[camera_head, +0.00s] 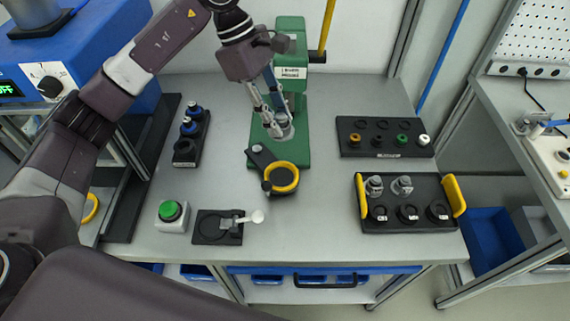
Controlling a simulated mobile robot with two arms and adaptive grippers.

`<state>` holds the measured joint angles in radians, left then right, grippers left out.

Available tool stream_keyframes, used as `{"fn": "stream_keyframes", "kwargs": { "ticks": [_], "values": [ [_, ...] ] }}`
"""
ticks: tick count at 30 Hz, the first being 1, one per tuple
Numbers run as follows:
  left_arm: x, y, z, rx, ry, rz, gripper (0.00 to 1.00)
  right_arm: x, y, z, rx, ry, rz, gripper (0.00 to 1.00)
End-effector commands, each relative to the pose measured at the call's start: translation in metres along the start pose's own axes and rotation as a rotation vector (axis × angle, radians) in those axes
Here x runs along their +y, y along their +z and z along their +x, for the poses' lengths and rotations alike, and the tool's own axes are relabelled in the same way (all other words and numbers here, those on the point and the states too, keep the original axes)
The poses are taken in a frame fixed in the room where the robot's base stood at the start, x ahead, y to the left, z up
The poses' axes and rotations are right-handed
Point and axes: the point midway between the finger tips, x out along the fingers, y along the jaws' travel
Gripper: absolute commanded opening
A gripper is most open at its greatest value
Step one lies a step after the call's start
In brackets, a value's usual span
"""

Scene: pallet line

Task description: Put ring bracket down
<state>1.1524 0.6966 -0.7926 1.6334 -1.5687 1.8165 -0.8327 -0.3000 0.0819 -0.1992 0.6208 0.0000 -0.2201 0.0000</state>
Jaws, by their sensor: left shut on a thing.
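My left gripper (274,122) reaches down from the top over the base of the green press. Its fingers are shut on a small grey part that looks like the ring bracket (283,131). The bracket is at the green press base (297,155), partly hidden by the fingers. I cannot tell whether it touches the base or hangs just above it. My right gripper is not in view.
A black holder with a yellow ring (282,178) stands in front of the press. A black tray with yellow handles (407,221) holds grey parts at the right. A green button box (172,216) stands front left.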

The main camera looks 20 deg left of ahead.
Motion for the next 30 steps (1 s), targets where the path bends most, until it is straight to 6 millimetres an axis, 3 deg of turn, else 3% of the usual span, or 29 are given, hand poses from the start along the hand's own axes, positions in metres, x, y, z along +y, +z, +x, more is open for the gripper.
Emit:
{"fn": "stream_keyframes", "kwargs": {
  "ticks": [6, 12, 30],
  "values": [
    [-0.002, -0.022, 0.054, -0.001, -0.007, -0.003, 0.0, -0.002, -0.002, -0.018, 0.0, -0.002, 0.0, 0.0],
    [-0.001, -0.039, 0.094, -0.001, -0.004, 0.0, 0.0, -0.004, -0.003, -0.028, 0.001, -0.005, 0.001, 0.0],
    [0.0, -0.062, 0.149, -0.001, 0.0, 0.003, 0.0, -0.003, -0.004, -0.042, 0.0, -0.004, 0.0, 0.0]
  ]
}}
